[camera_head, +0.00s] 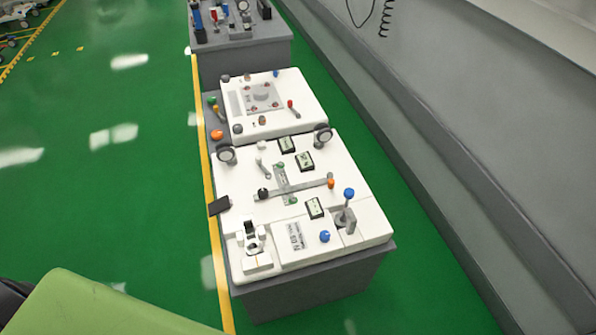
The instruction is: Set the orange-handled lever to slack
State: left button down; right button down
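A long grey lever (300,187) lies across the white top of the near cart (345,148), over a pale green plate. Its right end carries a small orange handle (331,183), and a black knob (263,193) sits at its left end. Small green dots show above and below it on the plate. Any lettering for slack is too small to read. Neither of my grippers is in view, and nothing touches the lever.
A blue-topped lever (348,194) stands upright right of the orange handle. Black gauges (315,208) and a blue knob (324,236) are close by. Another white panel (270,125) lies behind, with a grey cart (245,55) beyond. Green floor (120,200) is clear at left; a grey wall runs along the right.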

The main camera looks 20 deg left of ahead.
aim_at(330, 175)
jog(key=i+l+u, duration=0.15)
jog(key=l+u, duration=0.2)
jog(key=i+l+u, duration=0.1)
jog(key=l+u, duration=0.25)
jog(key=l, duration=0.2)
jog(key=l+u, duration=0.35)
jog(key=l, duration=0.15)
